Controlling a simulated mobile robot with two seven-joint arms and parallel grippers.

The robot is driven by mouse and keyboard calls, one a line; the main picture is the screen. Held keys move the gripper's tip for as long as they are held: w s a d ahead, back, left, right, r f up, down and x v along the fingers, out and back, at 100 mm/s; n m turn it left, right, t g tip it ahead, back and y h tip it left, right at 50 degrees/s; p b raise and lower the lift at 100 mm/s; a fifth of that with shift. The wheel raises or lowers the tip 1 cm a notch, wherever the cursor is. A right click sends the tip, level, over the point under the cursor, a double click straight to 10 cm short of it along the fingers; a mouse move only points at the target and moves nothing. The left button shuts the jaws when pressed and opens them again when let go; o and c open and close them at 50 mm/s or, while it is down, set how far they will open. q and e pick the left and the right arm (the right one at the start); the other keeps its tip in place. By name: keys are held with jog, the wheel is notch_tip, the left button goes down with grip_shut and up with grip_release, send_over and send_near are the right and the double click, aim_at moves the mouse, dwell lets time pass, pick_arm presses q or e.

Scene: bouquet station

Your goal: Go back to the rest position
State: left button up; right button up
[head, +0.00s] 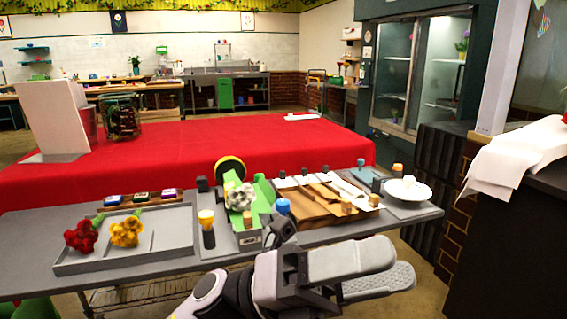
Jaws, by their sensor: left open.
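My left gripper (398,266) is in front of the grey work table (30,227), near the bottom middle of the head view. Its two grey fingers point right and stand apart, with nothing between them. My right gripper does not show. On the table, a grey tray (168,251) holds a red flower (81,236) and a yellow flower (126,230). A white flower (240,197) lies in a green holder (264,192) to the right of the tray. The gripper appears apart from all of these.
A brown wooden board (312,211) and a white bowl (408,190) are on the table's right part. A yellow-topped dark bottle (207,228) stands near its middle. Behind is a red-covered table (230,140). A dark counter with white paper (515,155) stands at right.

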pick_arm(q)
jog(key=w+a+f+n+t+y, duration=0.1)
jog(key=w+a+f+n+t, duration=0.35)
jog(key=n+t, duration=0.65)
jog(key=w+a+f+n+t+y, duration=0.1)
jog(key=w+a+f+n+t, duration=0.35)
jog(key=n+t, duration=0.7)
jog(key=w+a+f+n+t+y, duration=0.1)
jog(key=a+f+n+y, duration=0.3)
jog(key=f+n+y, duration=0.3)
jog(key=a+f+n+t+y, duration=0.2)
jog(key=a+f+n+y, duration=0.4)
jog(key=f, duration=0.3)
jog(key=s+a+f+n+g+y, duration=0.35)
jog(key=s+f, duration=0.25)
jog(key=f, duration=0.3)
jog(key=s+a+f+n+g+y, duration=0.2)
jog(key=s+a+f+n+g, duration=0.2)
jog(key=s+f, duration=0.4)
notch_tip(320, 180, up, 9)
jog(key=a+p, duration=0.2)
jog(key=p, duration=1.1)
jog(key=shift+s+n, duration=0.3)
jog(key=shift+s, duration=0.05)
